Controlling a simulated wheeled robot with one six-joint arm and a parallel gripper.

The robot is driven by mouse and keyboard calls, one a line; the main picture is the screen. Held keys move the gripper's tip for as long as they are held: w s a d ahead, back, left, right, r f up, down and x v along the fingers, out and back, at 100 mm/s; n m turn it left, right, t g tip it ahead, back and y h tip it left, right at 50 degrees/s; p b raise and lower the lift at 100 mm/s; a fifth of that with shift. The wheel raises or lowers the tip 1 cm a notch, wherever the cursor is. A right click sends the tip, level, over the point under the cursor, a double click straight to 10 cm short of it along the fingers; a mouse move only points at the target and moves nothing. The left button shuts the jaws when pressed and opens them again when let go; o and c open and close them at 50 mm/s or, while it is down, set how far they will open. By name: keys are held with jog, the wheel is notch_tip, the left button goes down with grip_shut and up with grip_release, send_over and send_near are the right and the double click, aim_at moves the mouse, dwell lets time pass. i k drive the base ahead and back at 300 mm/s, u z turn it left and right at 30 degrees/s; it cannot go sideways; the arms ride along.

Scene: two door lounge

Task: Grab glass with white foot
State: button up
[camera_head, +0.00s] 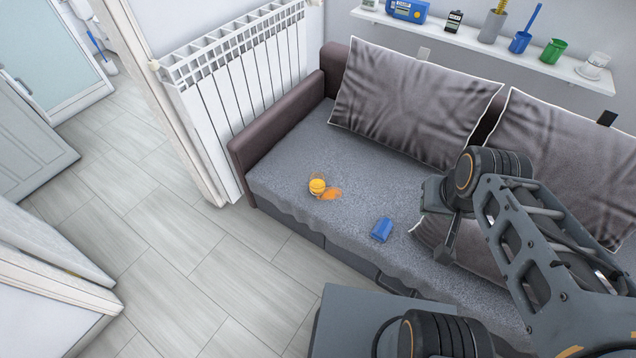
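A clear glass (599,60) with a whitish base stands at the right end of the white wall shelf, above the sofa; its foot is small in the picture and hard to make out. My arm reaches in from the lower right, in front of the sofa. The end of my arm, with my gripper (446,246), shows as a small dark part pointing down over the sofa, well below and left of the glass and apart from it. Its fingers are too unclear to tell whether they are open or shut.
The shelf (465,38) also holds a blue device, a dark meter, a grey pot, a blue cup and a green mug (553,51). The grey sofa (285,170) bears cushions, a yellow-orange item (317,187) and a blue object (382,230). A radiator (240,85) stands left; tiled floor is clear.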

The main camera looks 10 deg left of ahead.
aim_at(317, 184)
jog(key=u, duration=0.2)
jog(key=k, duration=0.25)
jog(key=u, duration=2.7)
jog(key=i, duration=0.15)
jog(key=z, duration=1.05)
jog(key=i, duration=1.25)
jog(key=z, duration=0.15)
